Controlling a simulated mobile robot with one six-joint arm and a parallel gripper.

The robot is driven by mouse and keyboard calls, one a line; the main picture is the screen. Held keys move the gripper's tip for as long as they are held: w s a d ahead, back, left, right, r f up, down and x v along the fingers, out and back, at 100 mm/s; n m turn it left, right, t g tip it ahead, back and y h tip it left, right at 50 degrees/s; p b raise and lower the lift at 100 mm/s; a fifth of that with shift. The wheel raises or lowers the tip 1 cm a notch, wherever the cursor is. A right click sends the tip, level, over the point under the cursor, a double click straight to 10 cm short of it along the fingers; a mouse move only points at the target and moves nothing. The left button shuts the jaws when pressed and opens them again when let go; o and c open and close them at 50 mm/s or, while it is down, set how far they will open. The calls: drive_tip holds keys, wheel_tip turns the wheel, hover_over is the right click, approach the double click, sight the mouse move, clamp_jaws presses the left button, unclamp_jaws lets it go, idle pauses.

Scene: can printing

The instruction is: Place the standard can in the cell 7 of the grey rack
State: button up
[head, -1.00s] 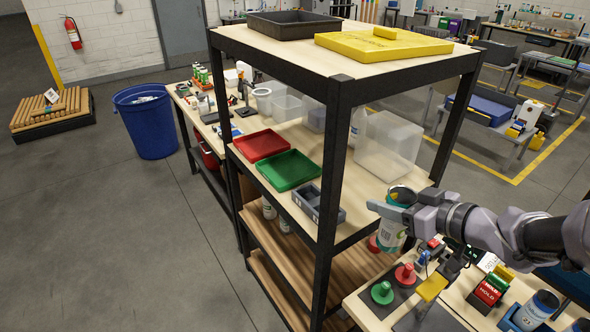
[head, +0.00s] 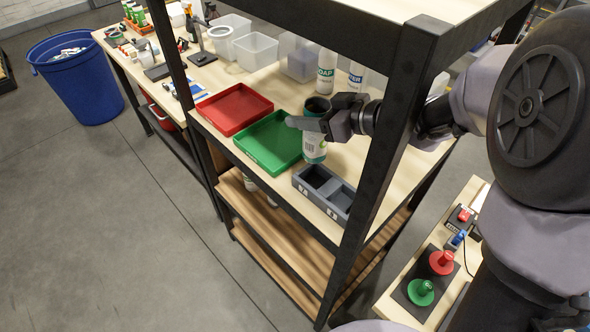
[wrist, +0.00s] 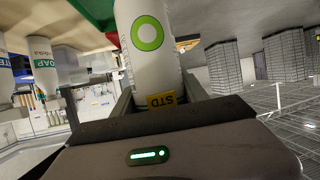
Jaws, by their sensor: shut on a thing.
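The standard can (head: 314,150) is white with a green mark and a dark open top. In the wrist view the can (wrist: 148,45) shows a green ring and a yellow STD label. My gripper (head: 316,124) is shut on it and holds it roughly upright. In the head view it appears just behind the grey rack (head: 317,201), by the green tray; its exact height is unclear. The rack lies on the middle shelf and shows two compartments that look empty. Its small front labels are too small to read surely.
A green tray (head: 268,143) and a red tray (head: 233,109) lie left of the can. A black shelf post (head: 388,150) stands right of the rack, in front of my arm. The upper shelf hangs above. Soap (head: 326,70) and water (head: 356,75) bottles stand behind.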

sight(309, 147)
drive_tip(key=f+b, duration=0.1)
drive_tip(key=f, duration=0.2)
drive_tip(key=f+b, duration=0.2)
drive_tip(key=f, duration=0.1)
drive_tip(key=f+b, duration=0.1)
drive_tip(key=f, duration=0.3)
drive_tip(key=shift+s+d, duration=0.3)
drive_tip(key=shift+d, duration=0.1)
drive_tip(key=o, duration=1.4)
drive_tip(key=shift+r, duration=0.3)
drive_tip(key=p+v, duration=0.3)
drive_tip(key=v, duration=0.9)
drive_tip(key=shift+f, duration=0.2)
drive_tip(key=shift+s, duration=0.1)
